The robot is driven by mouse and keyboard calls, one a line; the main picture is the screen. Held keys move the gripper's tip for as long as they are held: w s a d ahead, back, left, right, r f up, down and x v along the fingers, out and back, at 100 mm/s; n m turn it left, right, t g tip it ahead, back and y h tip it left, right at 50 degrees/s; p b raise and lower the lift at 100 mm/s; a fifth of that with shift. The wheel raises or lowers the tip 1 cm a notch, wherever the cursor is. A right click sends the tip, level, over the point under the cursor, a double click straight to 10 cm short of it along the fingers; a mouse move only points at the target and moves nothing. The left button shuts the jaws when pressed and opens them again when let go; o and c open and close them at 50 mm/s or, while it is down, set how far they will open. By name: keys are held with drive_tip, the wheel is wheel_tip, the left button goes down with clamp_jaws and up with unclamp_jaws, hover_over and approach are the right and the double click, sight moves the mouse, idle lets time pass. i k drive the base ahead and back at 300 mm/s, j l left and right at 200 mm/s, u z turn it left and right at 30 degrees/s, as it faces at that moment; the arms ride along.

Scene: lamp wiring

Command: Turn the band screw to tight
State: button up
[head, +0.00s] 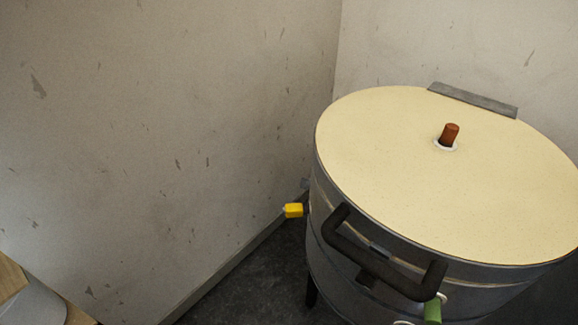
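A large round metal drum (330,236) with a cream lid (400,150) stands at the right. No part in view is clearly the band screw. A small yellow block-like piece (293,210) sticks out from the drum's left side. A green cylindrical piece (432,311) shows low on its front, cut by the lower picture edge. I cannot tell whether either is the band screw, or how tight it is. A metal band runs around the drum's side. My gripper is not in view.
A black bar handle (375,264) juts from the drum's front. A reddish-brown peg (449,133) stands up from the lid, and a grey strip (472,99) sits at its back edge. Walls close in behind and left. Dark floor (250,275) is clear left of the drum.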

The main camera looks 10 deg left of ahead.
sight(305, 183)
drive_tip(key=i+j, duration=0.25)
drive_tip(key=j, duration=0.15)
drive_tip(key=i+j, duration=0.25)
drive_tip(key=j, duration=0.15)
drive_tip(key=i+j+z, duration=0.1)
drive_tip(key=i+j, duration=0.15)
drive_tip(key=j, duration=0.15)
drive_tip(key=i+j, duration=0.2)
drive_tip(key=j, duration=0.2)
drive_tip(key=l+u, duration=0.2)
drive_tip(key=u, duration=0.15)
drive_tip(key=i+l+u, duration=0.1)
drive_tip(key=u, duration=0.25)
drive_tip(key=l, duration=0.1)
